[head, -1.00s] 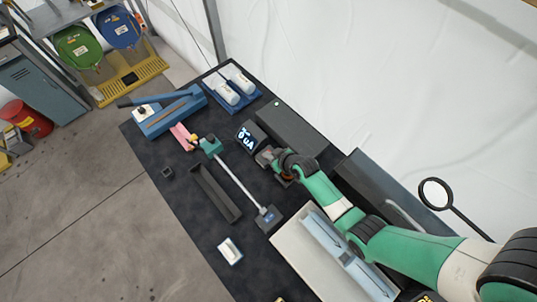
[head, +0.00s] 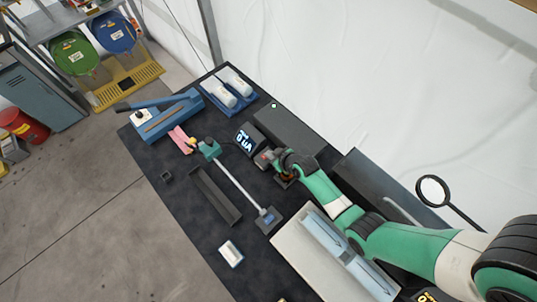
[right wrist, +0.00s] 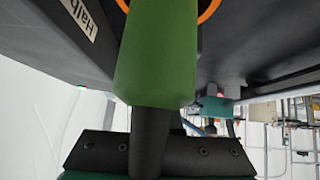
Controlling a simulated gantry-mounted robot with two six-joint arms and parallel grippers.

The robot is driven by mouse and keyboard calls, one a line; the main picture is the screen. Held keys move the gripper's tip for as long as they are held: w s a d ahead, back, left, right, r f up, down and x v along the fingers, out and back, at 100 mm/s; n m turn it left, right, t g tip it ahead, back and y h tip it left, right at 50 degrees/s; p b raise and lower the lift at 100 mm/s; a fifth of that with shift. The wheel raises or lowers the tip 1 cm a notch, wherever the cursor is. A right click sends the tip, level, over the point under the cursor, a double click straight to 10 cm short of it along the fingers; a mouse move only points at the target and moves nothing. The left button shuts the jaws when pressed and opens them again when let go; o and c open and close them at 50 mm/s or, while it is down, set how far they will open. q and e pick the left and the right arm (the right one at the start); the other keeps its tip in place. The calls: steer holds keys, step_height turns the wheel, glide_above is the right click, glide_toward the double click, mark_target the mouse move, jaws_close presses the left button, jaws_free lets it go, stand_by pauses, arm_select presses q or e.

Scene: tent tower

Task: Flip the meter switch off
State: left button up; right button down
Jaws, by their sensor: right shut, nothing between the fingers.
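The meter (head: 246,138) is a small dark box with a lit display, standing near the middle of the black bench in the head view. The display seems to read 0 uA. My right gripper (head: 264,159) is shut and empty, close beside the meter on its right side. I cannot tell whether it touches the meter. The meter's switch cannot be made out; the gripper may hide it. In the right wrist view a tapered green part fills the middle, in front of dark surfaces and an orange ring. My left gripper is not in view.
A long dark box (head: 289,130) stands behind the meter. A teal clamp with a metal rod (head: 238,184) and a dark trough (head: 213,195) lie in front. A blue stand with white bottles (head: 229,98) is at the back. A white-and-blue tray (head: 322,262) is at the front right.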

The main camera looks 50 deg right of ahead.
step_height(320, 180, up, 3)
steer(key=shift+r+p, duration=0.1)
steer(key=shift+p, duration=0.55)
steer(key=s+a+r+p, duration=0.6)
steer(key=s+a+r, duration=0.2)
steer(key=s, duration=0.3)
steer(key=shift+s+r, duration=0.2)
steer(key=shift+r, duration=0.7)
steer(key=shift+a, duration=0.1)
